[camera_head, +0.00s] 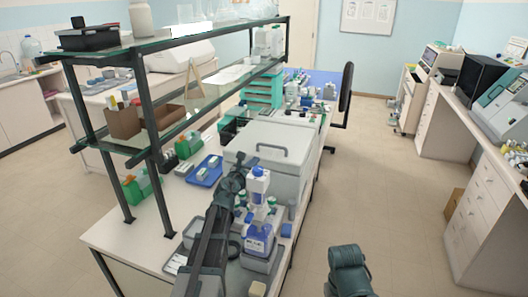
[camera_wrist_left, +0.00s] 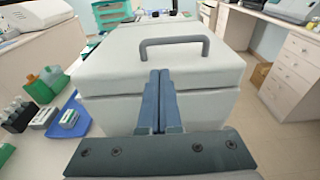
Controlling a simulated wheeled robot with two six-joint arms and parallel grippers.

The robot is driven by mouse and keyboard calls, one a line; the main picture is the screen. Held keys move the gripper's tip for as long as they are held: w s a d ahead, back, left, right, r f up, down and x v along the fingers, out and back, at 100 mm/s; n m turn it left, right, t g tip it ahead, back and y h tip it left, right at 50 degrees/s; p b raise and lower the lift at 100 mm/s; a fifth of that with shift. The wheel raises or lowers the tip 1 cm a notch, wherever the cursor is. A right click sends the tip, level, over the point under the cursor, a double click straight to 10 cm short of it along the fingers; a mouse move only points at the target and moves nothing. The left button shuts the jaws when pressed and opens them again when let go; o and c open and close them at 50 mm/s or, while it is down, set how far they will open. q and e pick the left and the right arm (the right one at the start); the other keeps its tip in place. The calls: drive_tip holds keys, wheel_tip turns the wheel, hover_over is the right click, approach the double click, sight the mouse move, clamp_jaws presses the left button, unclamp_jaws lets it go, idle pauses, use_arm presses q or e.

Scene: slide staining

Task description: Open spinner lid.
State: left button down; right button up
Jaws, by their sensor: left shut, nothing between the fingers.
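The spinner (camera_head: 284,183) is a pale grey box on the bench, with its lid (camera_head: 262,141) down on it. A dark grey bar handle (camera_head: 258,146) stands on the lid. In the left wrist view, the lid (camera_wrist_left: 110,65) and handle (camera_wrist_left: 174,42) are straight ahead, with the seam above the spinner's front wall (camera_wrist_left: 205,110). My left gripper (camera_wrist_left: 160,75) is shut and empty, its blue-grey fingertips overlapping the lid's front part just below the handle in that view. Whether they touch the lid is unclear. My right gripper is not visible; only part of that arm shows.
White and blue bottles (camera_head: 259,238) stand close beside my left arm at the front of the bench. A blue tray (camera_head: 205,172) with small boxes lies left of the spinner. A metal shelf frame (camera_head: 150,150) rises further left. The floor to the right is clear.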

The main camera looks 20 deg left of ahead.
sight(263, 155)
use_arm(q)
drive_tip(key=shift+w, duration=0.1)
drive_tip(key=w, duration=0.3)
drive_tip(key=w+f+b, duration=0.1)
drive_tip(key=w, duration=0.5)
drive_tip(key=shift+w+d+f, duration=0.15)
drive_tip(key=shift+w+f, duration=0.05)
drive_tip(key=shift+w, duration=0.2)
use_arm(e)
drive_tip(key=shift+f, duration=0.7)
use_arm(q)
drive_tip(key=shift+s, duration=0.1)
